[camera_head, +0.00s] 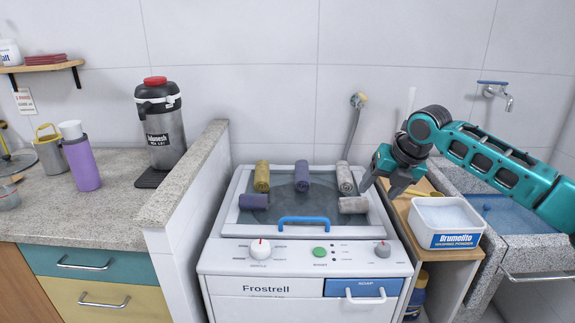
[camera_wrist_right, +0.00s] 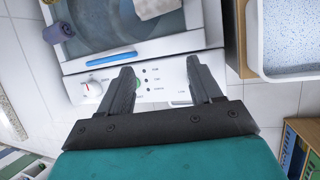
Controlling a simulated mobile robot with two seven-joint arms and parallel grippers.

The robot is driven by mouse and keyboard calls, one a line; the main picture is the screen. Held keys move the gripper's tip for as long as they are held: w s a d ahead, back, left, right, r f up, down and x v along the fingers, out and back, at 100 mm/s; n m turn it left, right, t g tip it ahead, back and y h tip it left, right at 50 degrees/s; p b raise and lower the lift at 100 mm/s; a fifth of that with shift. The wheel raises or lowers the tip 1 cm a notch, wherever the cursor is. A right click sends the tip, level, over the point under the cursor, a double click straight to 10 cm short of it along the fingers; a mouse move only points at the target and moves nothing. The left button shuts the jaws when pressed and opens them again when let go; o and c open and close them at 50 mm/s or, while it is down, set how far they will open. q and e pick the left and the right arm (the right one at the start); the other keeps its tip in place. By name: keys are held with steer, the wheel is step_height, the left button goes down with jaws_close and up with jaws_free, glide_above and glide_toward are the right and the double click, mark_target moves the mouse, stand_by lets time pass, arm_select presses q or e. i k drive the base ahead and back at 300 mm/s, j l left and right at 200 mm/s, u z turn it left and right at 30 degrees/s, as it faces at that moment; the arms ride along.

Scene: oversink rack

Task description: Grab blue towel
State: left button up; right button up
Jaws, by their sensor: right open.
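Two bluish-purple rolled towels are on the washing machine lid (camera_head: 232,215): one towel (camera_head: 301,175) at the back middle, the other towel (camera_head: 254,201) lying sideways at the front left. A bluish towel also shows in the right wrist view (camera_wrist_right: 58,32). My right gripper (camera_head: 378,190) is open and empty, above the right side of the machine near a grey towel (camera_head: 353,205). Its spread fingers show in the right wrist view (camera_wrist_right: 160,68), over the control panel. My left gripper is out of view.
An olive towel (camera_head: 262,176) and another grey towel (camera_head: 345,178) lie at the back of the lid. A blue handle (camera_head: 303,220) is at its front. A white washing powder box (camera_head: 445,222) stands to the right. A stone partition (camera_head: 190,170) borders the left.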

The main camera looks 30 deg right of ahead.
mark_target(302, 174)
steer(key=i, duration=0.9)
